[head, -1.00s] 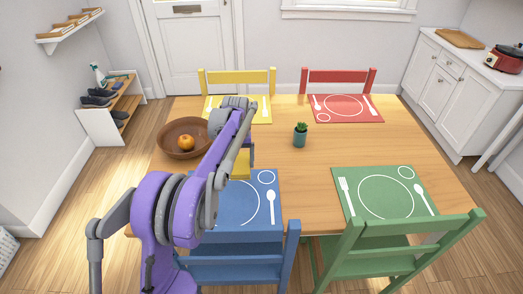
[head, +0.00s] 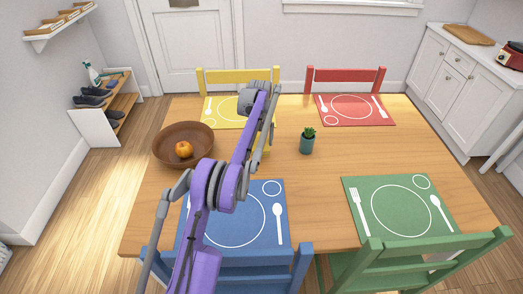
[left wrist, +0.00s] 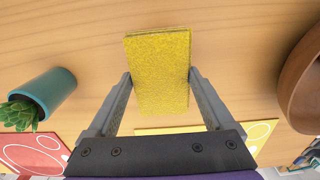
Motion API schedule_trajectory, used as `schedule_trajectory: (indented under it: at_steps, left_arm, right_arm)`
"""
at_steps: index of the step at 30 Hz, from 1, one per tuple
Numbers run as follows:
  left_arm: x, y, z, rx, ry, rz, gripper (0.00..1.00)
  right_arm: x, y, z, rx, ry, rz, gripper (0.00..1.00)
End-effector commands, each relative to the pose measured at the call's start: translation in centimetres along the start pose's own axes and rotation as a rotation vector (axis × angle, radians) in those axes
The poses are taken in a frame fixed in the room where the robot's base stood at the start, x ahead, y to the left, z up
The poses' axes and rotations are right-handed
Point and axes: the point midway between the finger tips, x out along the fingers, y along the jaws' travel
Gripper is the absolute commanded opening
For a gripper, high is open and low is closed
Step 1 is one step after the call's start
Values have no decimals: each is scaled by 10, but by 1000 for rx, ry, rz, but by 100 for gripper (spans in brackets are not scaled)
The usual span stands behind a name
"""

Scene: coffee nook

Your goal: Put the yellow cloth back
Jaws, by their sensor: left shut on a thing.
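The yellow cloth (left wrist: 158,92) is a folded, rough-textured rectangular pad in the left wrist view. My left gripper (left wrist: 160,73) is shut on it, with one finger against each long side. Wooden tabletop shows behind the cloth; I cannot tell the exact gap between them. In the head view the forearm hides most of the cloth, and only a sliver of yellow shows beside the gripper (head: 264,145). It is over the table between the brown bowl (head: 160,154) and the potted plant (head: 307,144). My right gripper is not in view.
The bowl holds an orange fruit (head: 184,149). Yellow (head: 213,117), red (head: 378,120), blue (head: 262,207) and green (head: 365,193) placemats lie on the table (head: 322,222). A shoe rack (head: 124,101) with a spray bottle (head: 91,72) stands at left. The table's middle right is clear.

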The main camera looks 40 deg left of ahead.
Motion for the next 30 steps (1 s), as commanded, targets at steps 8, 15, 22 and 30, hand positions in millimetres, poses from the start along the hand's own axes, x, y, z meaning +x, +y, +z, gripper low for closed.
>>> schedule_trajectory:
  at_steps: [8, 15, 22, 30]
  left_arm:
    - [27, 0, 0, 1, 0, 0, 26]
    - [46, 0, 0, 1, 0, 0, 26]
    - [48, 0, 0, 1, 0, 0, 26]
    - [49, 0, 0, 1, 0, 0, 100]
  right_arm:
    - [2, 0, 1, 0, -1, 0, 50]
    - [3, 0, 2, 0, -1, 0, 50]
    - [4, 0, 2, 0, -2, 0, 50]
    - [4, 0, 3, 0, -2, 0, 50]
